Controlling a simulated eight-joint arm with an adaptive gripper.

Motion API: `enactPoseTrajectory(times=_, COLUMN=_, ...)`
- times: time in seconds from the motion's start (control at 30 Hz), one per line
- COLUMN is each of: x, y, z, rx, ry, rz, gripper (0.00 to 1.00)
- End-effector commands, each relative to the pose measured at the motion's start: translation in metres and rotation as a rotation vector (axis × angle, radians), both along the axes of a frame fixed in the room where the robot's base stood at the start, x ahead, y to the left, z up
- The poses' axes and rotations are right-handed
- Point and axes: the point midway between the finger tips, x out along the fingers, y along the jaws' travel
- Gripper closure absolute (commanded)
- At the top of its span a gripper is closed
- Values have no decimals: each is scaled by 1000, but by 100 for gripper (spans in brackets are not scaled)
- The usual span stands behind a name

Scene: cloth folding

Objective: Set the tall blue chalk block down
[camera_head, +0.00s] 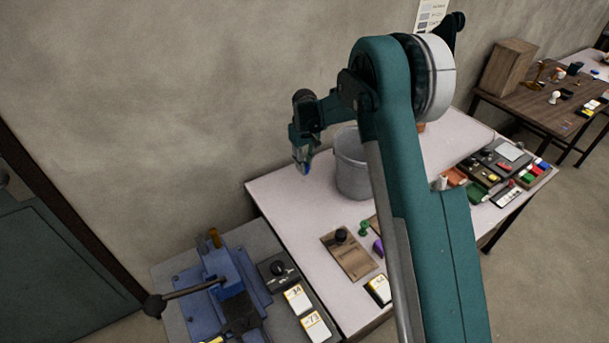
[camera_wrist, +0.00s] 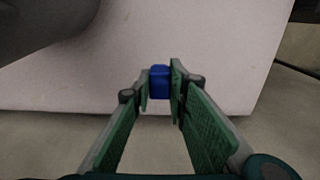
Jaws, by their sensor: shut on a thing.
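The blue chalk block (camera_wrist: 160,82) shows between the fingertips of my gripper (camera_wrist: 160,88) in the wrist view. The fingers are shut on it, with their green pads on either side. In the head view my gripper (camera_head: 304,165) is over the back left part of the pale table (camera_head: 290,200), left of the grey bucket. Only a small bit of blue (camera_head: 307,169) shows at its tips there. I cannot tell whether the block touches the table top.
A grey bucket (camera_head: 352,170) stands close to the right of my gripper. A brown board (camera_head: 350,256), a green piece (camera_head: 364,228) and a purple piece (camera_head: 378,247) lie nearer the front. A blue vise (camera_head: 222,275) stands on the grey bench at the left front.

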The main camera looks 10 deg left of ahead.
Motion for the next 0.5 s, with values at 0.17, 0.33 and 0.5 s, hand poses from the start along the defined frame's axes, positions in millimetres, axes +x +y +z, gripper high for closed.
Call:
enactPoseTrajectory(times=0.17, x=0, y=0, z=-9, rx=0, ry=0, rz=0, gripper=96)
enactPoseTrajectory(times=0.33, x=0, y=0, z=-9, rx=0, ry=0, rz=0, gripper=96)
enactPoseTrajectory(times=0.5, x=0, y=0, z=-11, rx=0, ry=0, rz=0, gripper=96)
